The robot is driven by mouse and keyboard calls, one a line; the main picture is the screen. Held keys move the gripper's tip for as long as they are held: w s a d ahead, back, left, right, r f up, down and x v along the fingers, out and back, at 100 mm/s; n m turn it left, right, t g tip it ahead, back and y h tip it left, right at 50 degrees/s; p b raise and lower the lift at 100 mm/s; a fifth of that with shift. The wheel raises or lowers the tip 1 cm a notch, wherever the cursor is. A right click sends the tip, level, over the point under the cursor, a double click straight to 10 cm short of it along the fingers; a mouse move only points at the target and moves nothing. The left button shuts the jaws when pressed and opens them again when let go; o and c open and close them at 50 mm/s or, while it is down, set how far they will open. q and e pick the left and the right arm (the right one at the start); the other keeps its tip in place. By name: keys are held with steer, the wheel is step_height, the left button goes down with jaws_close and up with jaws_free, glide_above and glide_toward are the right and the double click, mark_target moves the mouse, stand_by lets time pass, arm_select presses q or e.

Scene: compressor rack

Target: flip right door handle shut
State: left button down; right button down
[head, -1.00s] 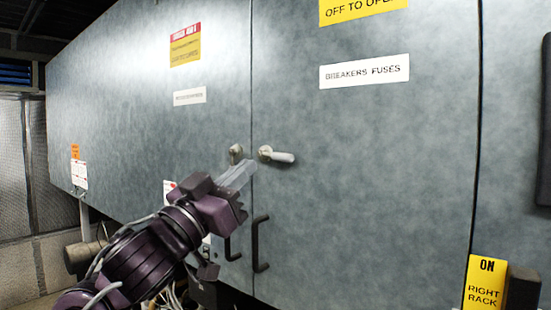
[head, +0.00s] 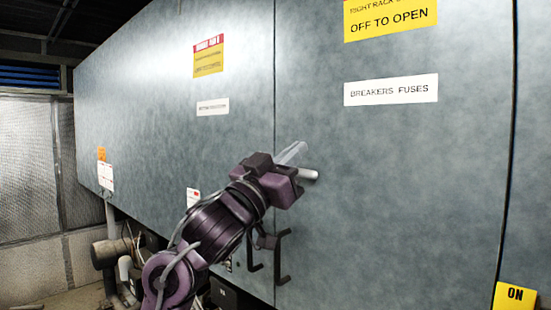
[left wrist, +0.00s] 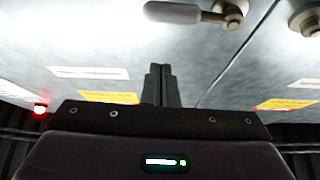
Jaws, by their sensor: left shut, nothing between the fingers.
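The right door handle (head: 309,174) is a pale grey lever on the right door, pointing right, roughly level. My left gripper (head: 292,152) is in front of the door seam, just above the lever; its wrist hides the handle's pivot. In the left wrist view the lever (left wrist: 185,12) and its round pivot show whole at the top. There my left gripper's fingers (left wrist: 160,68) are shut together and empty, with a gap in the picture between tips and lever. Whether they touch the door is unclear. My right gripper is not in view.
The left door's handle pivot (left wrist: 305,20) shows across the seam. Black pull handles (head: 283,260) sit lower, near the seam. The right door (head: 400,190) is flat and clear around the lever. A "BREAKERS FUSES" label (head: 391,90) is above. Pipework (head: 112,252) stands lower left.

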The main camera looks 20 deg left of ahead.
arm_select(q)
steer(key=shift+p+x, duration=0.35)
steer(key=shift+x, duration=0.8)
step_height(320, 180, down, 3)
steer(key=shift+r, duration=0.1)
steer(key=shift+a+f, duration=0.2)
steer(key=shift+f, duration=0.5)
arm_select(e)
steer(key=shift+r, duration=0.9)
arm_select(q)
steer(key=shift+w+d, duration=0.1)
steer(key=shift+f+m+h, duration=0.25)
steer(key=shift+m+h, duration=0.35)
steer(key=shift+m, duration=0.1)
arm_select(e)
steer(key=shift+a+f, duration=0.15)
